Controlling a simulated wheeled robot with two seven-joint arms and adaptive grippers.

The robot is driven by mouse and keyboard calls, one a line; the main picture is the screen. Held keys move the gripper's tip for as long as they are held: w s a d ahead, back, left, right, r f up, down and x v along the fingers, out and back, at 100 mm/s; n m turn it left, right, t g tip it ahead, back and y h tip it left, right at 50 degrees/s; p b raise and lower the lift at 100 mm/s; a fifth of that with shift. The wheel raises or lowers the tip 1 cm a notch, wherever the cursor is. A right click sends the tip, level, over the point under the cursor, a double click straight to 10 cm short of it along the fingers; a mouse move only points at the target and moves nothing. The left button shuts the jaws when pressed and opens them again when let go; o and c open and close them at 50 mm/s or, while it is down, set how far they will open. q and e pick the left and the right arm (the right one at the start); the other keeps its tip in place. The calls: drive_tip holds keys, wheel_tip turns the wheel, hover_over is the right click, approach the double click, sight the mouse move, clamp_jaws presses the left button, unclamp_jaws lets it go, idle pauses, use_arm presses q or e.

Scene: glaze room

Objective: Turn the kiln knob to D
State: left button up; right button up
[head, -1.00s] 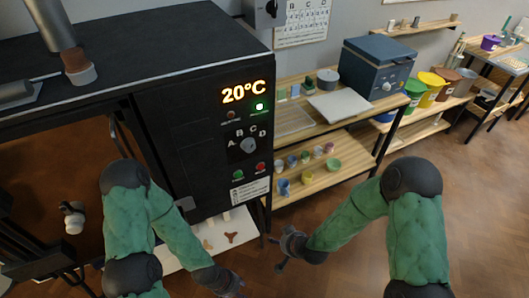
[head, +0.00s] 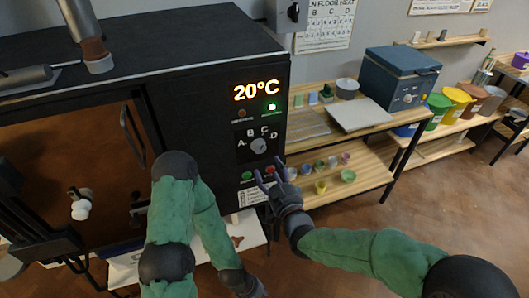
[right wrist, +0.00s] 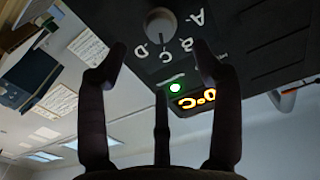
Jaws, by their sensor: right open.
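The kiln knob (head: 258,146) is a round grey dial on the black kiln's front panel, with the letters A, B, C and D in an arc around its upper side. In the right wrist view the knob (right wrist: 161,25) appears upside down at the top; I cannot tell surely which letter it points to. My right gripper (head: 268,171) is open and empty, just below and right of the knob, apart from it. Its spread fingers (right wrist: 160,62) frame the panel in the wrist view. My left gripper (head: 254,289) is low at the bottom edge, its jaws unclear.
A lit display (head: 256,90) reads 20°C above a green lamp. Green (head: 247,176) and red (head: 269,169) buttons sit under the knob, close to my right fingers. A wooden shelf (head: 375,170) with small pots stands right of the kiln. Floor at the right is free.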

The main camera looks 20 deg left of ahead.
sight(260, 150)
drive_tip(key=b+x, duration=0.1)
drive_tip(key=x, duration=0.8)
drive_tip(key=shift+w+a, duration=0.25)
drive_tip(key=shift+w, duration=0.05)
drive_tip(key=shift+s+d, duration=0.1)
drive_tip(key=shift+s, duration=0.05)
drive_tip(key=c, duration=1.1)
